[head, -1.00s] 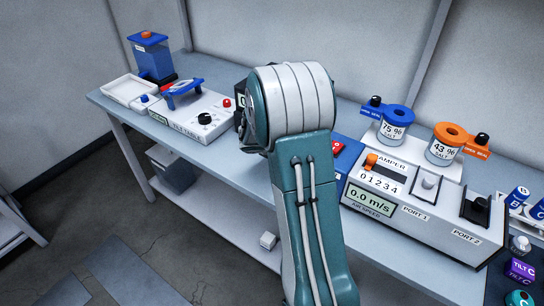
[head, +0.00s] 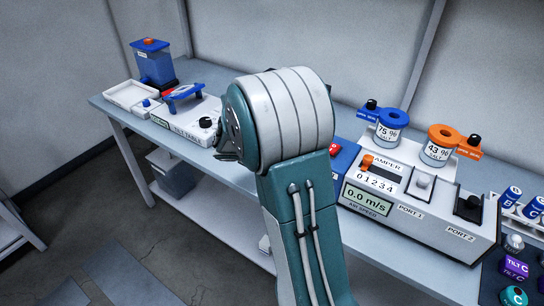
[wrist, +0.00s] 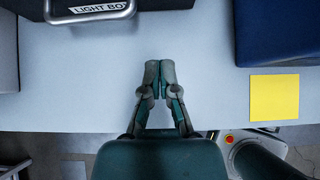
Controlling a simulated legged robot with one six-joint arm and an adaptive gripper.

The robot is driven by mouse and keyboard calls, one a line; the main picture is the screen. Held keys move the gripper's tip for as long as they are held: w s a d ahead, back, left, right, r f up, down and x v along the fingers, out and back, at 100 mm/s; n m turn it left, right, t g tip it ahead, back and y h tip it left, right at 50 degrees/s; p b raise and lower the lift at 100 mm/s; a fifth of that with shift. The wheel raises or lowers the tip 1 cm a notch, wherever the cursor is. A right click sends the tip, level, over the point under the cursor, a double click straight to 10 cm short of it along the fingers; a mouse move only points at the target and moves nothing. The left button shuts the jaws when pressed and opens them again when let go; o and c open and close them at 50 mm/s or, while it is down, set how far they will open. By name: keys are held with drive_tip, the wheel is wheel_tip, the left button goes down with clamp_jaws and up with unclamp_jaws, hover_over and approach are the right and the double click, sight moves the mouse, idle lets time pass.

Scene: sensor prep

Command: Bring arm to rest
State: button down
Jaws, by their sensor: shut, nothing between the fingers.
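My gripper (wrist: 160,78) shows in the wrist view with its two fingers together and nothing between them. It points at a bare stretch of the pale bench top (wrist: 60,95), near the bench's front edge. In the head view my arm's large grey and teal joint stands in front of the bench and covers its middle. Only a small dark part of the gripper end (head: 226,150) shows at the left of that joint, and its fingers cannot be made out there.
A light box (wrist: 98,8) and a yellow square (wrist: 274,97) lie on the bench. The tilt table (head: 183,122) and blue dispenser (head: 153,65) stand left in the head view. The damper unit (head: 420,205) with salt jars stands right.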

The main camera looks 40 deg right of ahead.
drive_tip(key=v, duration=0.3)
drive_tip(key=shift+s+d+r, duration=0.15)
drive_tip(key=shift+r, duration=0.25)
drive_tip(key=s+a+r+m+t+y, duration=0.1)
drive_tip(key=s+a+r+m+y, duration=0.3)
drive_tip(key=s+a+m, duration=0.6)
drive_tip(key=s+a+r+m+t+y, duration=0.1)
drive_tip(key=s+a+r+m+y, duration=0.3)
drive_tip(key=s+a+r+m, duration=0.4)
drive_tip(key=s+a+m, duration=0.2)
drive_tip(key=s+m, duration=0.2)
drive_tip(key=s, duration=0.2)
drive_tip(key=shift+r+t+y, duration=0.2)
drive_tip(key=shift+t+y, duration=0.1)
